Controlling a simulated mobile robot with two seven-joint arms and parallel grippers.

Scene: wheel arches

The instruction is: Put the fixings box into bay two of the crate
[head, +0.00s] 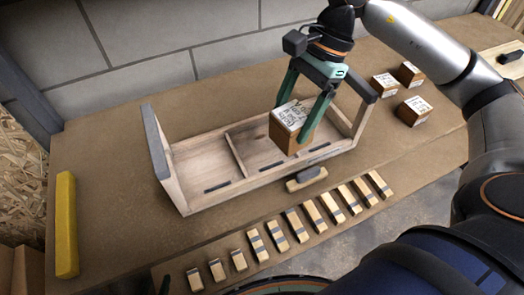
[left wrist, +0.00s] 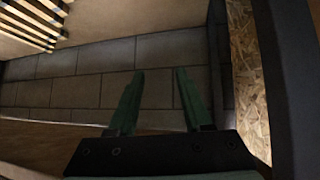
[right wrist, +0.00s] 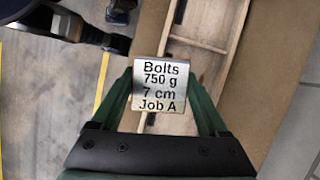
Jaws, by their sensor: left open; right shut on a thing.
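The fixings box (head: 291,126) is a small brown carton with a white printed label. In the right wrist view its label (right wrist: 162,85) reads "Bolts 750 g 7 cm Job A". My right gripper (head: 293,120) is shut on it, one finger on each side, and holds it upright over the crate's right part. The crate (head: 164,160) is a long, open wooden tray with raised ends and a divider (head: 235,156). Dark strips mark its front edge. The box hides part of its inside; I cannot tell the height between them. My left gripper (left wrist: 160,75) is open and empty, away from the crate.
Three similar boxes (head: 414,110) stand on the bench at the right. Several banded wooden blocks (head: 302,223) line the front edge. A yellow bar (head: 66,225) lies at the left. A block wall stands behind.

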